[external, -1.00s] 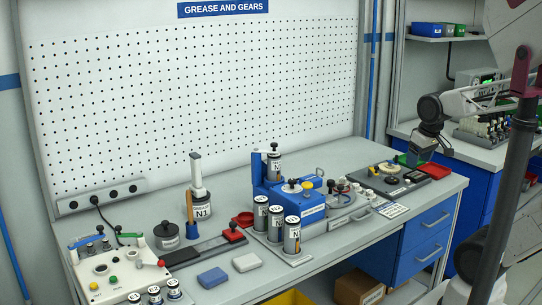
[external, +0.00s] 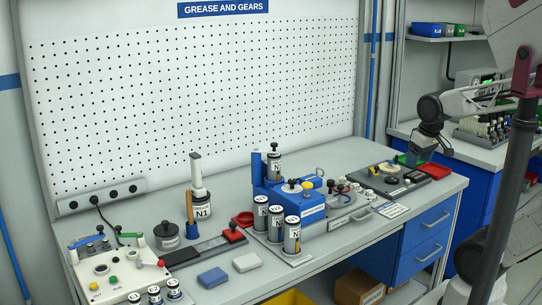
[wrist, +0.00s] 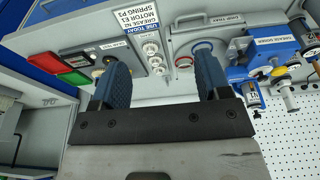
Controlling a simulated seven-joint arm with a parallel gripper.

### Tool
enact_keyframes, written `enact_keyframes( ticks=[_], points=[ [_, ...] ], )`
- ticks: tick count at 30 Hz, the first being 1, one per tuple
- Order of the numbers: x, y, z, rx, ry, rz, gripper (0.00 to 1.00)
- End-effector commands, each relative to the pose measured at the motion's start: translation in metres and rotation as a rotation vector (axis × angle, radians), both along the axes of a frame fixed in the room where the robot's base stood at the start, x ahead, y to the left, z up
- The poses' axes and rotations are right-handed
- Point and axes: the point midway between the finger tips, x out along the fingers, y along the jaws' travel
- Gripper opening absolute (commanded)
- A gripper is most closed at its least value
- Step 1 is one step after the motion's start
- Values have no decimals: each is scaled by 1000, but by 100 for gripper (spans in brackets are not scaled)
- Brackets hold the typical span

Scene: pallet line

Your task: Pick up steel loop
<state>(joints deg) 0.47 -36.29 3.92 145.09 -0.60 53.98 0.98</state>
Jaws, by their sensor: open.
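My gripper (external: 416,158) hangs over the right end of the workbench, open and empty. In the wrist view its two blue fingers (wrist: 163,78) are spread apart with nothing between them. A thin metal loop (external: 320,172) shows behind the right side of the blue fixture (external: 262,190), well to the left of my gripper. I cannot tell for sure that it is the steel loop. In the wrist view a tray (wrist: 225,30) with ring shapes on it lies beyond the fingers; the rings are too small to tell their material.
Labelled canisters (external: 292,236) stand in front of the blue fixture. A dark board (external: 398,180) with small parts lies below my gripper, near red (external: 428,170) and green trays. The pegboard (external: 200,100) closes the back. The front right bench top is mostly clear.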

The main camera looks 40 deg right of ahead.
Motion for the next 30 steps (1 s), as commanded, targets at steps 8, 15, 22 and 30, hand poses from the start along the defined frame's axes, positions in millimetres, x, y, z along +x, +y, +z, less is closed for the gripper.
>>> enact_keyframes(
  ticks=[8,15,22,30],
  points=[
    [0,0,0,0,0,0,70],
    [0,0,0,0,0,0,61],
    [0,0,0,0,0,0,41],
    [2,0,0,4,3,0,41]
  ],
)
